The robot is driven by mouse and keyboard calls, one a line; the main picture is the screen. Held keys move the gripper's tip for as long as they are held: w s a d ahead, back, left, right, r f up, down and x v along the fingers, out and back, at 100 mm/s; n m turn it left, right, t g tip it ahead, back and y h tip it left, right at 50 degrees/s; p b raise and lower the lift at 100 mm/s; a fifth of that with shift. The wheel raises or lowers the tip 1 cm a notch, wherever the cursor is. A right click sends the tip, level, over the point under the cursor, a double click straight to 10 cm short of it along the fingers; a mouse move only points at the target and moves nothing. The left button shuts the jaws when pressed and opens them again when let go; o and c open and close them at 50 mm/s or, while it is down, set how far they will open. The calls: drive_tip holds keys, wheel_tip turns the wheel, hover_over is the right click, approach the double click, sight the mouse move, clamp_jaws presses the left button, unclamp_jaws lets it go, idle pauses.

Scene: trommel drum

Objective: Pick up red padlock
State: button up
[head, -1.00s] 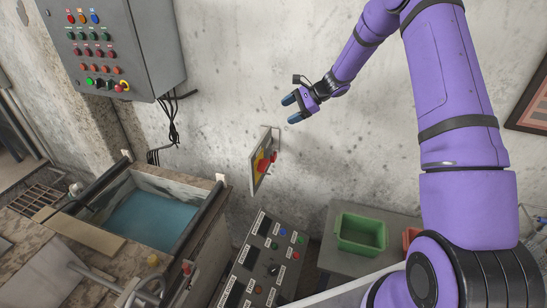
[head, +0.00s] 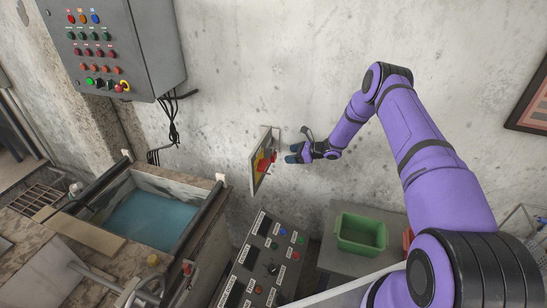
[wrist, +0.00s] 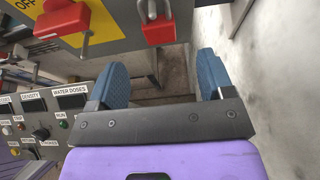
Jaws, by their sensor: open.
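The red padlock (wrist: 158,24) hangs by a grey shackle from the panel edge at the top of the wrist view, its top cut off. In the head view the padlock (head: 273,156) is a small red patch on the right side of the wall panel (head: 254,177). My gripper (head: 292,153) is just right of it in the head view. In the wrist view my gripper (wrist: 162,76) is open and empty, its blue fingers apart. The padlock lies beyond the fingertips, roughly in line with the gap, and does not touch them.
A red switch handle (wrist: 62,22) on a yellow plate sits left of the padlock. A control console (head: 262,258) stands below, with a green bin (head: 361,233) to its right. A grey control box (head: 115,45) hangs upper left. The wall (head: 240,75) is close behind.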

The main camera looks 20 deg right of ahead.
sight(276, 154)
drive_tip(key=shift+x, duration=4.1)
drive_tip(key=shift+s+f, duration=0.1)
drive_tip(key=shift+f, duration=0.05)
drive_tip(key=c, duration=1.1)
drive_tip(key=shift+o, duration=0.2)
drive_tip(key=shift+r, duration=0.55)
drive_tip(key=shift+s+d+r, duration=0.1)
drive_tip(key=shift+d+r, duration=0.15)
drive_tip(key=s+d, duration=1)
drive_tip(key=d, duration=0.4)
drive_tip(key=shift+s, duration=0.2)
drive_tip(key=shift+d, duration=0.1)
